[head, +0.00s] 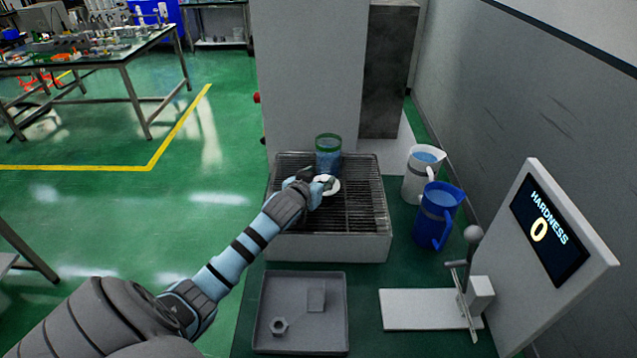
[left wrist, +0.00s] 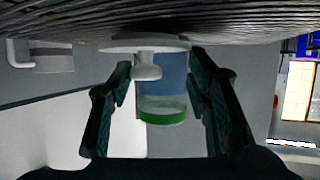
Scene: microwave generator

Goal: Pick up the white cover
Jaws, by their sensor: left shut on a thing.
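The white cover (head: 328,190), a round disc with a small knob, is at the grate's surface in front of a clear beaker with a green rim and blue contents (head: 328,158). I cannot tell whether it touches the grate. My left gripper (head: 318,180) reaches in from the left and is shut on the cover. The left wrist view looks upside down. There the cover (left wrist: 147,68) is between the fingers of my left gripper (left wrist: 162,75), with the beaker (left wrist: 163,108) behind it. My right gripper is not in view.
The grate box (head: 330,247) stands before a tall grey block (head: 307,75). A white jug (head: 416,178) and a blue jug (head: 434,222) are to its right. A grey tray (head: 275,342) with a nut is in front. A hardness display (head: 550,225) and white stand (head: 420,310) are at right.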

